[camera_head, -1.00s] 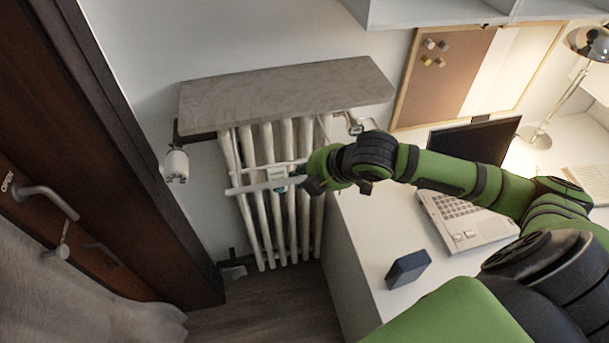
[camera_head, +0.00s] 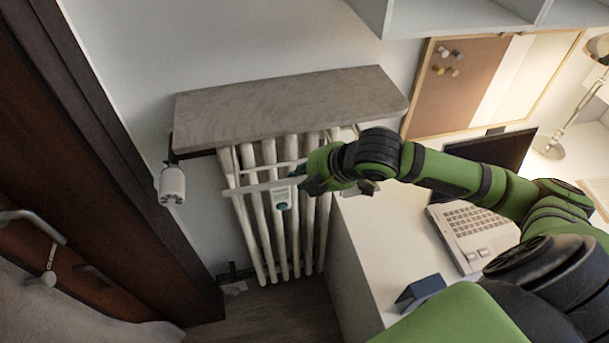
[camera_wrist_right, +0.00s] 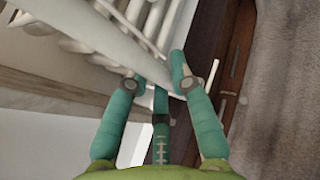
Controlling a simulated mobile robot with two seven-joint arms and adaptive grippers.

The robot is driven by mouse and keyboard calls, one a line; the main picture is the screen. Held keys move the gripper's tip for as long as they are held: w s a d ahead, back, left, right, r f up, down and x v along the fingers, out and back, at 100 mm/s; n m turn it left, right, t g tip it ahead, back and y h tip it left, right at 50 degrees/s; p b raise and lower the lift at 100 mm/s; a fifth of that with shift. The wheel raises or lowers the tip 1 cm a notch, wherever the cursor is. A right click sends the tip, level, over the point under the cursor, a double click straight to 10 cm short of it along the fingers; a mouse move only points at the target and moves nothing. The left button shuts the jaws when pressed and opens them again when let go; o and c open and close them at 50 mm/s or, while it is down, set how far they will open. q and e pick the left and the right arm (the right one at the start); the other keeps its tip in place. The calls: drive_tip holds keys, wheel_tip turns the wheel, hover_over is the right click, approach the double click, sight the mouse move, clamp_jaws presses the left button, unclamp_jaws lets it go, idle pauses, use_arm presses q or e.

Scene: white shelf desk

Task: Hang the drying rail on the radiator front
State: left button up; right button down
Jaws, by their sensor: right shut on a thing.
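The drying rail (camera_head: 250,188) is a white frame with two long bars, seen in front of the upper part of the white column radiator (camera_head: 262,235). My right gripper (camera_head: 287,193) is shut on the rail near its right part. In the right wrist view the teal fingers of my right gripper (camera_wrist_right: 155,80) close around the rail (camera_wrist_right: 95,40), a pale bar running diagonally, with radiator columns (camera_wrist_right: 150,18) behind it. I cannot tell whether the rail touches the radiator. My left gripper is not in view.
A grey shelf board (camera_head: 290,105) overhangs the radiator top. A white valve (camera_head: 172,186) is at its left. The white desk (camera_head: 385,235) borders it on the right, with a laptop (camera_head: 475,225) and a small dark blue box (camera_head: 420,292). A dark door (camera_head: 110,200) stands at left.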

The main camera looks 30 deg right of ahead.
drive_tip(key=shift+w+d+f, duration=0.1)
drive_tip(key=shift+w+f, duration=0.15)
drive_tip(key=shift+f, duration=0.1)
drive_tip(key=shift+w+f, duration=0.1)
drive_tip(key=shift+f, duration=0.3)
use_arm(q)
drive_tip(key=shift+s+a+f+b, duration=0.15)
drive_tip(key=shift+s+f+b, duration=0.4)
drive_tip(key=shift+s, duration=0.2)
use_arm(e)
drive_tip(key=shift+s+f, duration=0.35)
drive_tip(key=shift+f, duration=0.5)
drive_tip(key=c, duration=1)
unclamp_jaws()
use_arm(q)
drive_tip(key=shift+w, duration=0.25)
